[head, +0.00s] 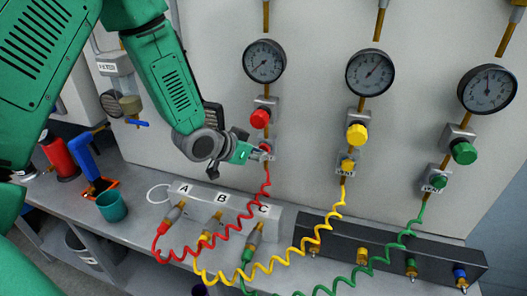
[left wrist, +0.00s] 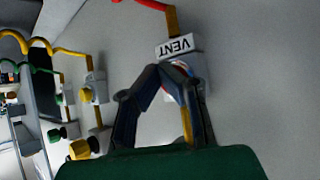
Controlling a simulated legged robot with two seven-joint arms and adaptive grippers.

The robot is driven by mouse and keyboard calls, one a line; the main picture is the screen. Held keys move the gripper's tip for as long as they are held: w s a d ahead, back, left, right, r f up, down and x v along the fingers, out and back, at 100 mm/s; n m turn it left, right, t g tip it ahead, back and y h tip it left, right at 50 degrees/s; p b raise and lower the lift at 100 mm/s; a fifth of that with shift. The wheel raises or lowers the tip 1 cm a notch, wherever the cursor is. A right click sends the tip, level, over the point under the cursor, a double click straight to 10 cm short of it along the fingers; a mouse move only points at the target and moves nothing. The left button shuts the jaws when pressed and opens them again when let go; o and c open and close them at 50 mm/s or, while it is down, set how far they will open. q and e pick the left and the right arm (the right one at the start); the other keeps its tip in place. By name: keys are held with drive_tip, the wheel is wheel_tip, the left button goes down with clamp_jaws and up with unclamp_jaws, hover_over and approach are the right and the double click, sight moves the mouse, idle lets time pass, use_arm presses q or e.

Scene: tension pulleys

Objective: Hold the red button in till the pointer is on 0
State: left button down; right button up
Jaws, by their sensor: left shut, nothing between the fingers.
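The red line's round gauge (head: 265,60) is on the wall panel, above a red knob (head: 260,118). Its pointer seems to lean to the lower left; its numbers are too small to read. Below the knob is a small vent block (head: 266,153), labelled VENT upside down in the left wrist view (left wrist: 180,46). My left gripper (head: 257,153) is shut and empty, its fingertips at this block. In the left wrist view the fingertips (left wrist: 176,66) cover most of the button, with a little red beside them. I cannot tell how far it is pressed. My right gripper is out of view.
Yellow (head: 357,133) and green (head: 463,152) knobs with gauges and vent blocks stand to the right. Coiled red, yellow and green hoses hang over the grey block marked A, B, C (head: 205,205). A teal cup (head: 111,206) stands on the bench at left.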

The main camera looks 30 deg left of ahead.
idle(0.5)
use_arm(q)
drive_tip(key=shift+s+d, duration=0.35)
drive_tip(key=shift+s, duration=0.45)
drive_tip(key=s, duration=0.2)
drive_tip(key=s+d, duration=0.1)
drive_tip(key=s, duration=0.2)
drive_tip(key=shift+d, duration=0.1)
drive_tip(key=shift+w, duration=0.1)
